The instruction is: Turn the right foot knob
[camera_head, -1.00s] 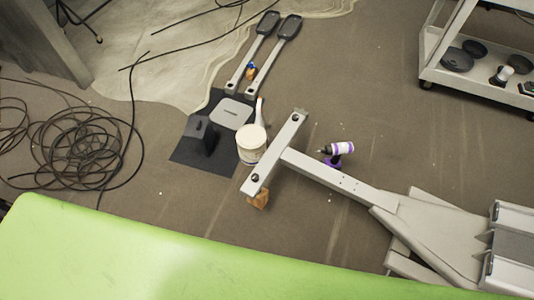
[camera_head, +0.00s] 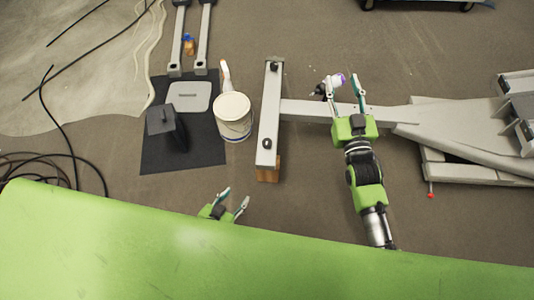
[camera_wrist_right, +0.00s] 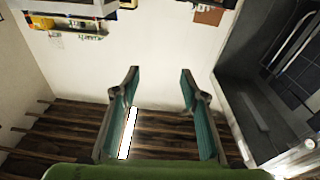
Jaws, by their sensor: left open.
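The grey T-shaped foot bar (camera_head: 268,105) of the elliptical frame lies across the middle of the head view. It has a dark foot knob (camera_head: 267,143) at its near end and another foot knob (camera_head: 274,65) at its far end. My left gripper (camera_head: 233,198) is open and empty, low in front of the bar and apart from the near knob. My right gripper (camera_head: 341,82) appears over the frame's long beam, right of the foot bar. Its fingers stand apart with nothing held between them in the right wrist view (camera_wrist_right: 159,85).
A wooden block (camera_head: 268,173) sits under the bar's near end. A white bucket (camera_head: 233,116) stands just left of the bar. A black mat (camera_head: 160,98) holds a grey plate and dark part. Cables lie left.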

